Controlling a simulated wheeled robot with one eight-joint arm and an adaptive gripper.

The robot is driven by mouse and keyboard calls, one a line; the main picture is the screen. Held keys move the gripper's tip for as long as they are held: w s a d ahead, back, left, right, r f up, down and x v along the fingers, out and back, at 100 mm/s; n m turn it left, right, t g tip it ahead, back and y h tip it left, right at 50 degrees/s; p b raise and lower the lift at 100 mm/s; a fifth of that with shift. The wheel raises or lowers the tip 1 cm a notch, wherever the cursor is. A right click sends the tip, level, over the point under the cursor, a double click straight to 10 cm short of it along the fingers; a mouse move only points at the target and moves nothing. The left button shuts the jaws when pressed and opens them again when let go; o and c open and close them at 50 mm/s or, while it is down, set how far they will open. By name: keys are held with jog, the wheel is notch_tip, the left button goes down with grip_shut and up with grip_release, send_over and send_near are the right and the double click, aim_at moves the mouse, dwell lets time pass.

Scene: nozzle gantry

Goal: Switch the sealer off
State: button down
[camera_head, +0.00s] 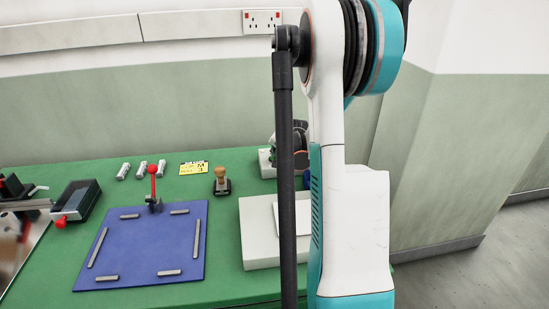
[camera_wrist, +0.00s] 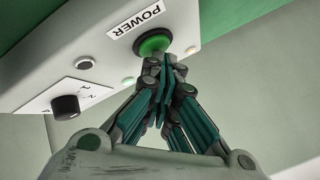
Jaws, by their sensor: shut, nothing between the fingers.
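The sealer's white panel (camera_wrist: 58,62) fills the upper left of the wrist view, tilted, with a "POWER" label (camera_wrist: 136,17). Below the label is a round green button (camera_wrist: 153,42) in a dark ring. My gripper (camera_wrist: 164,68) is shut and empty, its fingertips right by the button's lower edge. I cannot tell whether they touch it. In the head view, a white machine (camera_head: 257,225), which seems to be the sealer, stands on the green table, partly hidden behind my arm. My gripper cannot be made out clearly there.
The panel also carries a black knob (camera_wrist: 66,107), a small grey button (camera_wrist: 84,62) and small lamps. On the table (camera_head: 55,270) are a blue board (camera_head: 150,240) with a red-handled clamp (camera_head: 153,185), a wooden-handled stamp (camera_head: 221,181) and a dark device (camera_head: 76,200).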

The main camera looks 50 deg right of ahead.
dwell(0.5)
jog(key=shift+r, duration=0.3)
jog(key=shift+p, duration=0.3)
notch_tip(320, 180, up, 6)
jog(key=p, duration=0.4)
jog(key=shift+a, duration=0.1)
dwell(0.4)
